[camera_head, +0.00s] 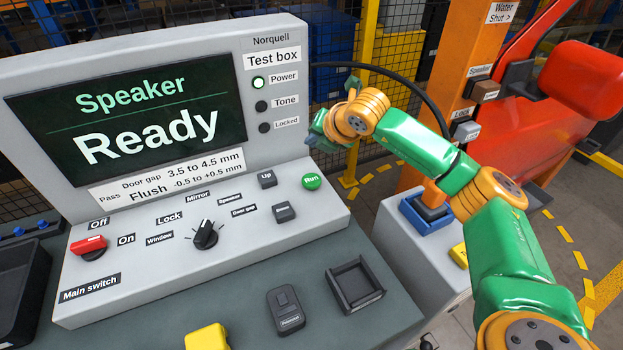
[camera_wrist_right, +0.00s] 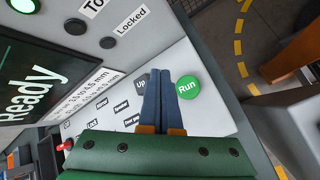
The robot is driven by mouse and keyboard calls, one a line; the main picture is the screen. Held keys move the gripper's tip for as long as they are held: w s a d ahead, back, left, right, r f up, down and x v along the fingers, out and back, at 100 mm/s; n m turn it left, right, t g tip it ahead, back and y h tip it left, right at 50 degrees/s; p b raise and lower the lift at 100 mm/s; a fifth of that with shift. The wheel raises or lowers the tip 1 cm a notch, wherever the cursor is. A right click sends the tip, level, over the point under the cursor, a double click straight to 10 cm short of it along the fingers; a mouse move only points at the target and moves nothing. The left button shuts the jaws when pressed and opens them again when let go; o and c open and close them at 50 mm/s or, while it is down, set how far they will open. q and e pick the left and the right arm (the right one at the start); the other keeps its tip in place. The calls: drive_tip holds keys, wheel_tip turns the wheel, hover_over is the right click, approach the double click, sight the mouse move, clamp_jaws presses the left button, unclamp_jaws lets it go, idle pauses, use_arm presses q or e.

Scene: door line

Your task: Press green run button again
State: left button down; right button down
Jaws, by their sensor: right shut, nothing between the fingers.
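The round green Run button (camera_head: 312,181) sits at the right end of the test box's sloped panel. It also shows in the right wrist view (camera_wrist_right: 188,87). My right gripper (camera_head: 317,142) is shut and empty, above and behind the button in the head view. In the right wrist view its blue-grey fingers (camera_wrist_right: 163,84) lie together just left of the Run button; I cannot tell how far above the panel they are. The screen (camera_head: 130,115) reads "Speaker Ready". My left gripper is not in view.
The dark Up button (camera_head: 267,180) is left of Run, and another dark button (camera_head: 284,213) is below. A rotary knob (camera_head: 205,234) and red main switch (camera_head: 88,246) are farther left. The Power lamp (camera_head: 258,83) is lit green. A black cable (camera_head: 400,78) arches behind my right arm.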

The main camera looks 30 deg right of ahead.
sight(313, 183)
wheel_tip(313, 183, down, 8)
drive_tip(key=b, duration=0.5)
drive_tip(key=shift+f, duration=0.25)
drive_tip(key=shift+w+f+b, duration=0.1)
drive_tip(key=shift+f+b, duration=0.1)
drive_tip(key=shift+b, duration=0.25)
idle(1.2)
drive_tip(key=shift+f+b, duration=0.4)
drive_tip(key=shift+b, duration=0.3)
drive_tip(key=shift+f+b, duration=0.5)
drive_tip(key=shift+b, duration=0.15)
idle(0.4)
drive_tip(key=shift+r, duration=0.1)
drive_tip(key=shift+r+p, duration=0.5)
drive_tip(key=shift+r, duration=0.35)
drive_tip(key=shift+r, duration=0.1)
